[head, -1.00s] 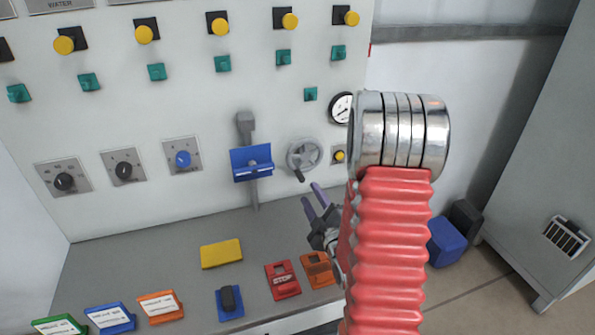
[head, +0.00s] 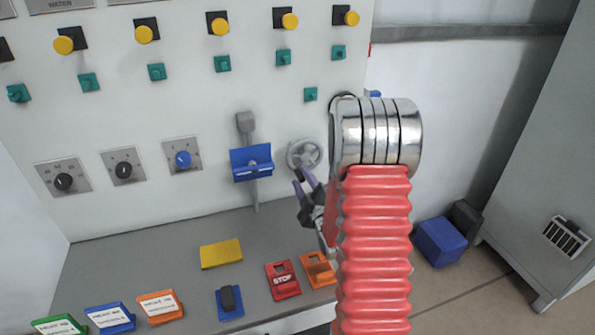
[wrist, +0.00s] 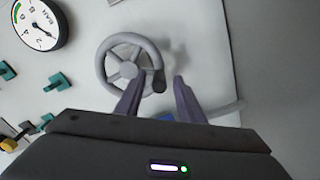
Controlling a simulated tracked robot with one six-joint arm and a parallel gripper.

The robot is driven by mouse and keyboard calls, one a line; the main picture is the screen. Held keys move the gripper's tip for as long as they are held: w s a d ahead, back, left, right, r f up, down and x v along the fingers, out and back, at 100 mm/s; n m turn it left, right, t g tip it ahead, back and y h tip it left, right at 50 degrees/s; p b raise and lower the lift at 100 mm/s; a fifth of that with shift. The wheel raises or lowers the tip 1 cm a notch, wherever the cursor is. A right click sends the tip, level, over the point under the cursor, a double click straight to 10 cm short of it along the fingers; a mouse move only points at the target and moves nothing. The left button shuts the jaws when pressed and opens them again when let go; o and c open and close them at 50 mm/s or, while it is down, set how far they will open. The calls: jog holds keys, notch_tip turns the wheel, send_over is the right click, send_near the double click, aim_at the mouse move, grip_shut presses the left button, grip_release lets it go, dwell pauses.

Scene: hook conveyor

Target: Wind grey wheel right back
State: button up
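The grey wheel (head: 303,154) is a small spoked handwheel on the upright panel. In the wrist view the wheel (wrist: 111,52) shows its rim, spokes and a dark handle knob (wrist: 158,81) at its lower right. My gripper (head: 307,178) is just below the wheel in the head view, partly hiding its lower part. In the wrist view my gripper (wrist: 156,82) has its two purple fingers apart, with the knob between or just beyond the tips. I cannot tell whether the fingers touch it.
A round gauge (wrist: 37,22) sits beside the wheel. A blue lever holder (head: 251,163) is to its left. Below, the desk (head: 130,258) carries a yellow block (head: 221,253), a red stop plate (head: 282,281) and an orange plate (head: 319,270). A blue box (head: 438,242) stands at right.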

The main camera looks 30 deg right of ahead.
aim_at(297, 171)
jog(key=shift+x, duration=2.8)
jog(key=shift+f, duration=0.1)
grip_shut()
